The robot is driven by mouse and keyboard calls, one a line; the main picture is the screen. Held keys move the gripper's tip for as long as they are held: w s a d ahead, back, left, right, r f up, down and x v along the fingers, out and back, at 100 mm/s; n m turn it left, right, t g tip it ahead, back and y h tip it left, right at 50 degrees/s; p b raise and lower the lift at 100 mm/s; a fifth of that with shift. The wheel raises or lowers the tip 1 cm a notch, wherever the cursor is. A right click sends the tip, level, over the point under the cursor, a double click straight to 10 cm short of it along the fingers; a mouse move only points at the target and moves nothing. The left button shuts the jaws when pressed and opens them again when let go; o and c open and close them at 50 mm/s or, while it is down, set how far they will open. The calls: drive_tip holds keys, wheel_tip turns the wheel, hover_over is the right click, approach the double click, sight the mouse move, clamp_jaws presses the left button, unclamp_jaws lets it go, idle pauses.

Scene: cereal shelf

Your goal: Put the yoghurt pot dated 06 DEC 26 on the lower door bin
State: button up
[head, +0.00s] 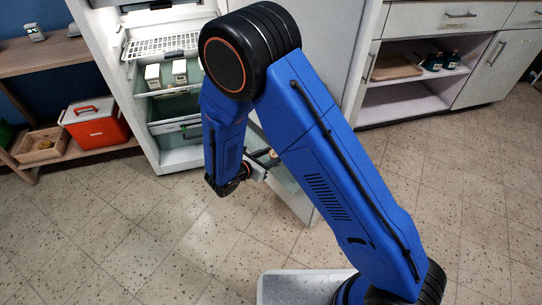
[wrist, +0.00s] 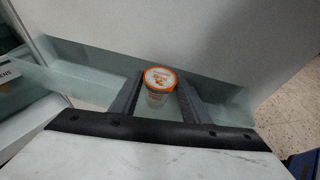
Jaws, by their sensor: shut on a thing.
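A small yoghurt pot (wrist: 160,77) with a white, orange-rimmed lid is between the two dark fingers of my gripper (wrist: 160,98) in the wrist view. My gripper is shut on it. The pot looks upright; its date cannot be read. A translucent greenish door bin (wrist: 88,70) runs along the inside of the pale fridge door (wrist: 210,40), around and below the pot. I cannot tell whether the pot touches the bin's floor. In the head view my gripper (head: 265,160) is at the open door (head: 298,197), partly hidden by my arm.
The open fridge (head: 139,110) stands at the left, with white cartons (head: 179,70) on a shelf. A red cooler box (head: 95,122) and a wooden tray (head: 40,145) are on shelving farther left. Cabinets (head: 425,62) stand at the back right. The tiled floor is clear.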

drive_tip(key=shift+s+f, duration=0.1)
drive_tip(key=shift+f, duration=0.5)
drive_tip(key=o, duration=1.1)
drive_tip(key=shift+d, duration=0.1)
drive_tip(key=shift+r, duration=0.1)
drive_tip(key=shift+r, duration=0.25)
drive_tip(key=shift+s+a+r, duration=0.15)
drive_tip(key=shift+a+r, duration=0.1)
drive_tip(key=shift+a, duration=0.05)
drive_tip(key=v, duration=1.1)
drive_tip(key=shift+r, duration=0.2)
drive_tip(key=shift+s+a, duration=0.1)
drive_tip(key=shift+a, duration=0.1)
